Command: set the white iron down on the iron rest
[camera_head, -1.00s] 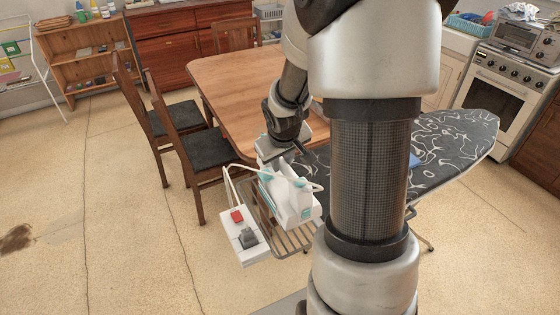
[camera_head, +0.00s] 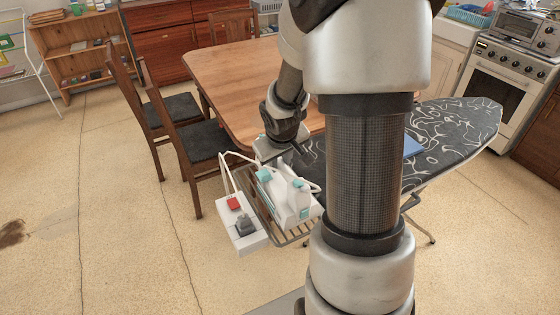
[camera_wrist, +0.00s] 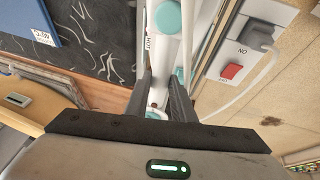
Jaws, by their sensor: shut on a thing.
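The white iron (camera_head: 291,203), with teal parts, is over the wire iron rest (camera_head: 265,208) at the near end of the ironing board. My gripper (camera_head: 291,148) reaches in from behind it. In the wrist view my gripper (camera_wrist: 164,100) is shut on the white iron (camera_wrist: 164,55), with a dark finger on each side of its white body. The iron hides part of the rest, so I cannot tell whether its base touches the wires.
A white socket box (camera_head: 240,226) with a red switch and a plug sits left of the rest. The patterned ironing board (camera_head: 455,135) extends right, partly behind my arm. A blue item (camera_head: 413,147) lies on it. A wooden table (camera_head: 235,85) and chairs stand behind.

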